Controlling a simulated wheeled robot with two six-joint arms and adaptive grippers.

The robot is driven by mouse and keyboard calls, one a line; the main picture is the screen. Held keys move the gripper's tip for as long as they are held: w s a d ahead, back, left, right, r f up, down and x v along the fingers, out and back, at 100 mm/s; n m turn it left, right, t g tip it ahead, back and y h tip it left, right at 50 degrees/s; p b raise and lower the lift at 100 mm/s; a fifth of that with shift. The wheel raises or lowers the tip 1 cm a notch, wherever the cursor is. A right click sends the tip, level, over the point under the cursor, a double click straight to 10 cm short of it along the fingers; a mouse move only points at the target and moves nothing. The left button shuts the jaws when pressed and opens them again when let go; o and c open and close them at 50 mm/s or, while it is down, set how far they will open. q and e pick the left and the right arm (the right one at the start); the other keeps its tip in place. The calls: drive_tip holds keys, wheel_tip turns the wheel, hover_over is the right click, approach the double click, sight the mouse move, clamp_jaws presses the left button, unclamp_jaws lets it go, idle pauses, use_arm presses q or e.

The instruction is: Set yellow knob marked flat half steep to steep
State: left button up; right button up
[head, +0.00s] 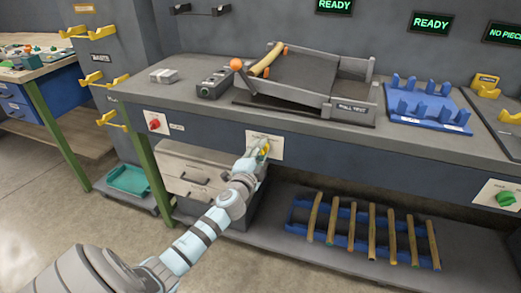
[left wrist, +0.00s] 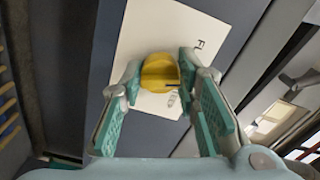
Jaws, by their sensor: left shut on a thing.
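The yellow knob (head: 266,149) is on a white plate (head: 275,153) on the front panel of the grey bench. In the left wrist view, the yellow knob (left wrist: 158,72) sits between the two teal fingers of my left gripper (left wrist: 159,76), which is shut on it. A short dark line shows at the knob's right side. The white plate (left wrist: 160,30) bears the letters "FL" and another small mark, too small to read; the rest of its lettering is hidden. My left gripper (head: 259,152) covers part of the knob in the head view. My right gripper is not in view.
A red knob (head: 154,124) is to the left on the panel and a green knob (head: 505,198) to the right. A tilted ramp (head: 305,80) and blue rack (head: 430,107) stand on the bench.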

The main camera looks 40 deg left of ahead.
use_arm(q)
drive_tip(key=shift+m+p, duration=1.55)
drive_tip(key=shift+m, duration=4.85)
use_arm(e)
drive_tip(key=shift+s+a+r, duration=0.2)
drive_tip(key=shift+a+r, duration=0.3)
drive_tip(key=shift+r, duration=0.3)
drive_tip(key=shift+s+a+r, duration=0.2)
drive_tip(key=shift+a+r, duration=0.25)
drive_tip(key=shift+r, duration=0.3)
use_arm(q)
drive_tip(key=o, duration=1.2)
drive_tip(key=shift+r, duration=0.1)
drive_tip(key=shift+c, duration=0.2)
drive_tip(key=v, duration=1.2)
